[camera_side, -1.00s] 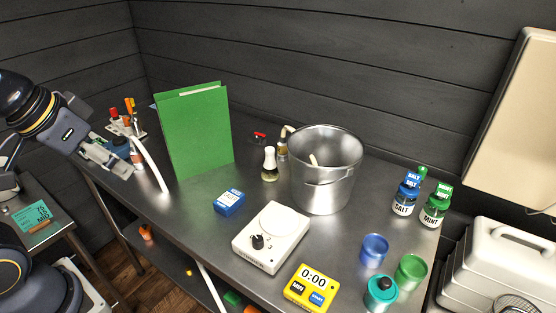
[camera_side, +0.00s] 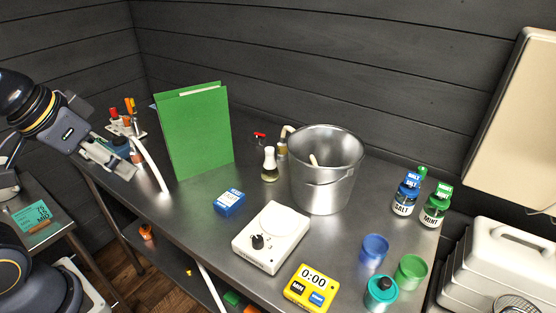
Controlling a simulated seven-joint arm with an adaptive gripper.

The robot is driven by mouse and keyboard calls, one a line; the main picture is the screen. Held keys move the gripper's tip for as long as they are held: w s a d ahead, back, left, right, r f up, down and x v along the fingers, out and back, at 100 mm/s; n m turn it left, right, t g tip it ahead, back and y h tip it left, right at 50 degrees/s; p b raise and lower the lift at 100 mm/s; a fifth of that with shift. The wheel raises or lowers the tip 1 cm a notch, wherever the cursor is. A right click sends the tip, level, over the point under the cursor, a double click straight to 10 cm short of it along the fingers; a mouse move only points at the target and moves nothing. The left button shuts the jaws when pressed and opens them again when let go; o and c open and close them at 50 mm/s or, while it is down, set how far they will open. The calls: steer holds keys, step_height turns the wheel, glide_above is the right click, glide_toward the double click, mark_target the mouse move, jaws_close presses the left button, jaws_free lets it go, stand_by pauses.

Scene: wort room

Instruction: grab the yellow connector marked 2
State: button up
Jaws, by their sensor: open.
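I cannot make out a connector with a 2 on it. A small rack (camera_side: 131,131) at the back left of the steel bench holds upright pieces, a red one (camera_side: 114,113) and an orange one (camera_side: 130,105). A tiny yellow piece (camera_side: 188,272) lies on the lower shelf, too small to identify. My gripper (camera_side: 125,172) is at the bench's left end, in front of the rack and apart from it. It is open, and I see nothing held. A pale hose (camera_side: 152,165) and a dark blue object (camera_side: 120,146) are close to it.
A green folder (camera_side: 194,130) stands upright right of the hose. A steel pot (camera_side: 325,170), a white stirrer plate (camera_side: 270,238), a yellow timer (camera_side: 311,288), a blue box (camera_side: 229,202) and jars fill the right. The bench (camera_side: 180,205) is clear before the folder.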

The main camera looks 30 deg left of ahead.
steer(key=w+d+r+m+t, duration=0.2)
steer(key=w+r+m, duration=0.2)
steer(key=w+r, duration=0.8)
steer(key=g+h, duration=0.2)
steer(key=h, duration=0.1)
glide_above(280, 141)
steer(key=s+a, duration=0.3)
steer(key=s, duration=0.4)
step_height(280, 141, down, 23)
steer(key=x, duration=0.9)
steer(key=shift+w+a+f, duration=0.2)
steer(key=shift+a+f, duration=0.05)
steer(key=shift+f, duration=0.1)
steer(key=shift+y, duration=0.3)
steer(key=shift+w+d+r+x, duration=0.1)
steer(key=shift+x, duration=0.9)
steer(key=shift+w+d+r+x, duration=0.1)
steer(key=shift+x, duration=0.9)
steer(key=shift+w+d+x, duration=0.1)
steer(key=shift+x, duration=0.85)
steer(key=c, duration=1.3)
